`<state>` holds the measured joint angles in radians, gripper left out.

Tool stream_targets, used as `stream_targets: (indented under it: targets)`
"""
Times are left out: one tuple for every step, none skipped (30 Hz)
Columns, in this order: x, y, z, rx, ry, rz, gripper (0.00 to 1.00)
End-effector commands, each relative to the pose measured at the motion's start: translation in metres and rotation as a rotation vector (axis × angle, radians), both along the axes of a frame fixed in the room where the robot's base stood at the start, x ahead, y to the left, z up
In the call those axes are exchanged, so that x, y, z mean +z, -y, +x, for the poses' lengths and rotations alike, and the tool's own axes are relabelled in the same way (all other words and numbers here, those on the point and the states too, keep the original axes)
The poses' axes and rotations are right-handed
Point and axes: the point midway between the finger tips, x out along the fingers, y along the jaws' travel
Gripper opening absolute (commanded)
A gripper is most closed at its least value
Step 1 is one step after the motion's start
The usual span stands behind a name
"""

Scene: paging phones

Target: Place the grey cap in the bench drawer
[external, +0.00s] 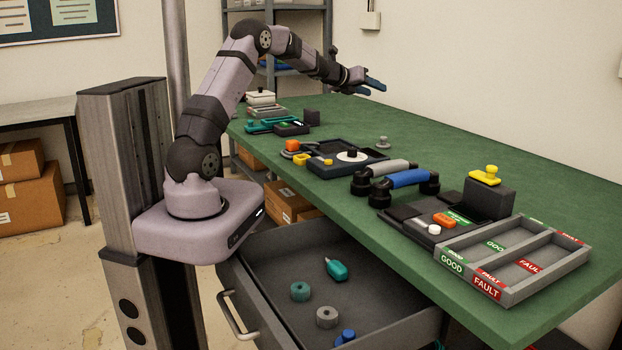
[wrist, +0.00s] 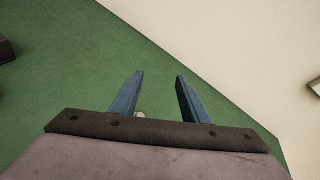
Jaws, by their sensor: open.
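A small grey cap (external: 383,142) with a knob stands on the green bench, behind the dark tray with the white disc. Another grey, ribbed round piece (external: 327,317) lies in the open bench drawer (external: 262,303); I cannot tell which one the task means. My gripper (external: 374,84) is open and empty, raised above the far part of the bench. In the wrist view its two blue fingers (wrist: 158,95) stand apart over green surface. A small pale thing (wrist: 140,115) shows by the left finger's base, mostly hidden.
The drawer also holds a teal round piece (external: 300,291), a teal tool (external: 336,269) and a blue piece (external: 345,337). Blue and grey handsets (external: 404,179), a dark block (external: 488,199) and a GOOD/FAULT tray (external: 515,262) crowd the bench's front. Bench space behind them is clear.

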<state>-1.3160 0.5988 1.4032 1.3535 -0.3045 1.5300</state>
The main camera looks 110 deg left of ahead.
Motion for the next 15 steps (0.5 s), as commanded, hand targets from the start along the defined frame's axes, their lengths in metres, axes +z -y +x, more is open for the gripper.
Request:
stream_targets:
  targets:
    - [-0.002,0.002,0.004,-0.038,-0.054,0.029,0.42]
    - [-0.003,0.003,0.006,-0.06,-0.085,0.046,0.42]
    - [-0.004,0.004,0.008,-0.086,-0.124,0.066,0.42]
    - [-0.004,0.005,0.009,-0.107,-0.154,0.083,0.42]
    - [-0.005,0.006,0.011,-0.125,-0.181,0.097,0.42]
    - [-0.007,0.008,0.012,-0.15,-0.215,0.115,0.42]
    - [-0.008,0.009,0.014,-0.169,-0.242,0.129,0.42]
    - [-0.009,0.01,0.015,-0.187,-0.267,0.142,0.42]
    - [-0.01,0.011,0.016,-0.21,-0.301,0.16,0.42]
    - [-0.011,0.012,0.018,-0.227,-0.325,0.172,0.42]
    - [-0.016,0.012,0.017,-0.228,-0.326,0.169,0.42]
    - [-0.02,0.012,0.017,-0.225,-0.321,0.167,0.42]
    - [-0.023,0.012,0.017,-0.225,-0.32,0.166,0.42]
    - [-0.026,0.012,0.017,-0.224,-0.318,0.165,0.42]
    - [-0.03,0.012,0.017,-0.223,-0.318,0.164,0.42]
